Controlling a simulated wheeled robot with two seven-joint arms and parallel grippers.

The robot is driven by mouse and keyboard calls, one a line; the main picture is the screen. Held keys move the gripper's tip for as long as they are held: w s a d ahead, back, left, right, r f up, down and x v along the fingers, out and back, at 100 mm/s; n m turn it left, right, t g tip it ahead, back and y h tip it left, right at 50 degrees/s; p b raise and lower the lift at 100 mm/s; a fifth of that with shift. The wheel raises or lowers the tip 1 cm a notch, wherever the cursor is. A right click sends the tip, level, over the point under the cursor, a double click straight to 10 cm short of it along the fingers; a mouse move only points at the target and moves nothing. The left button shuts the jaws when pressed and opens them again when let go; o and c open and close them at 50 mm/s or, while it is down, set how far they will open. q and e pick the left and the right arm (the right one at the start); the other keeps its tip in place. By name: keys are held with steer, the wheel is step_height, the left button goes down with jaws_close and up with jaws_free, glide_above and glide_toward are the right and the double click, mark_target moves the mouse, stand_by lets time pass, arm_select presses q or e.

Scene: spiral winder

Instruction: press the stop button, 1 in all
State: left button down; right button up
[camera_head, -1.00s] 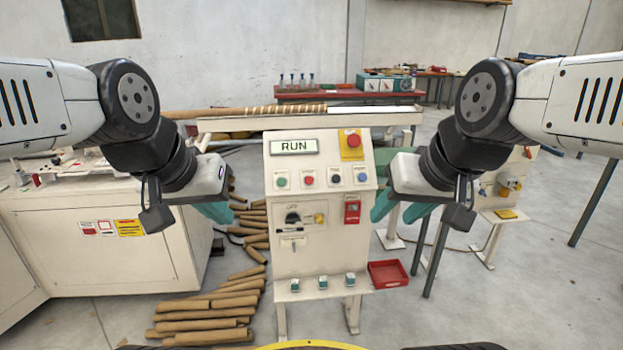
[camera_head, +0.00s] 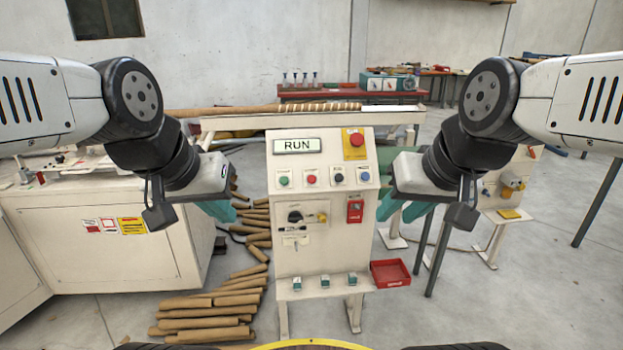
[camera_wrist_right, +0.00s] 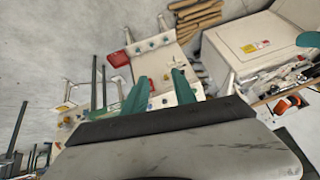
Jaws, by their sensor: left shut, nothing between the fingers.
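The control panel (camera_head: 335,212) stands ahead of me, between my two grippers. Its display (camera_head: 297,146) reads RUN. Below the display is a row of small buttons: a green one (camera_head: 284,181), a red one (camera_head: 311,180), a black one and a blue one; their labels are too small to read. A larger red mushroom button (camera_head: 356,139) sits on a yellow plate at the panel's upper right. My left gripper (camera_head: 222,212) is shut and empty, left of the panel. My right gripper (camera_head: 402,210) is open and empty, right of the panel; its parted teal fingers show in the right wrist view (camera_wrist_right: 160,90).
A brown tube (camera_head: 250,110) lies along the winder behind the panel. A white cabinet (camera_head: 110,235) stands at left, with cardboard tubes (camera_head: 210,318) piled on the floor beside it. A red tray (camera_head: 390,273) is attached low on the panel's right. The space before the panel is clear.

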jaws_close()
stand_by(1.4)
